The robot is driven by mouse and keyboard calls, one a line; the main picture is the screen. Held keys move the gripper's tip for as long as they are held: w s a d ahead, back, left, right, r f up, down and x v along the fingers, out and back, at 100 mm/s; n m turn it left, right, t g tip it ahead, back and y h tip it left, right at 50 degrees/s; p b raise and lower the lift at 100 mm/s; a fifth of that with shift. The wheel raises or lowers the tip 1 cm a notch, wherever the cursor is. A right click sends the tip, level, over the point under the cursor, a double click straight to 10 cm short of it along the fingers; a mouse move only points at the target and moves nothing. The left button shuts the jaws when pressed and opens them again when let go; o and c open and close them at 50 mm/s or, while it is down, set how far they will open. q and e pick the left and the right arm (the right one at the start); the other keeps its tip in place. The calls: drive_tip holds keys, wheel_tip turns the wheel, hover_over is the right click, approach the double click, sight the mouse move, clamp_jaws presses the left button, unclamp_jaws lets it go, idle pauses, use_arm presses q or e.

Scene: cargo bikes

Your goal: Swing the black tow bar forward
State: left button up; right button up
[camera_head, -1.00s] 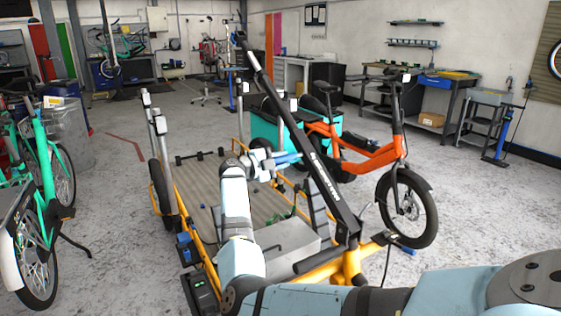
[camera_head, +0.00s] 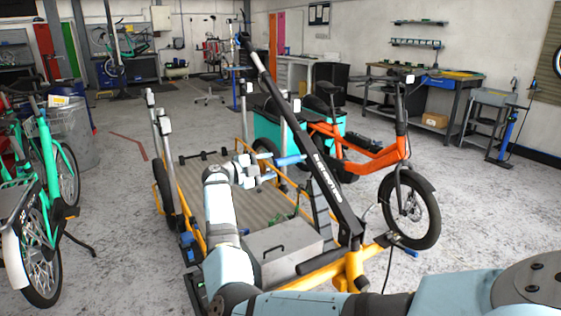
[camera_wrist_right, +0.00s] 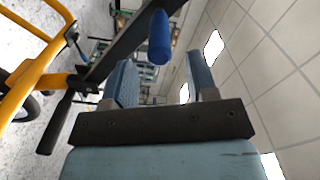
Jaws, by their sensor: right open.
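The black tow bar (camera_head: 325,178) slants across the head view, from the yellow frame at the lower right up to its far end at the upper left. A blue grip (camera_head: 290,160) sticks out from its side. In the right wrist view the bar (camera_wrist_right: 133,35) crosses the top, with the blue grip (camera_wrist_right: 159,38) hanging from it. My right gripper (camera_head: 264,169) is open beside the blue grip. In the right wrist view its fingers (camera_wrist_right: 163,84) are apart, with the grip beyond the tips and nothing held between them. My left gripper is out of view.
The yellow cargo trailer (camera_head: 321,270) has a flat bed, upright posts and a grey box (camera_head: 284,252). An orange bike (camera_head: 370,160) stands close behind the bar on the right. Green bikes (camera_head: 45,195) stand at the left. Open floor lies between them and the trailer.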

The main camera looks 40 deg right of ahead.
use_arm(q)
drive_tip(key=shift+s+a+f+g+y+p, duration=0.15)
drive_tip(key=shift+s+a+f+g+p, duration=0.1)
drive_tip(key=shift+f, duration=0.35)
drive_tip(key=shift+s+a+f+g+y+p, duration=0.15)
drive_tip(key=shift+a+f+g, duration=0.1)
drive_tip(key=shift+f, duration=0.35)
use_arm(e)
drive_tip(key=v, duration=0.7)
drive_tip(key=shift+a, duration=0.4)
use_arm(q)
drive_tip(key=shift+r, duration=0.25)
use_arm(e)
drive_tip(key=shift+w, duration=0.1)
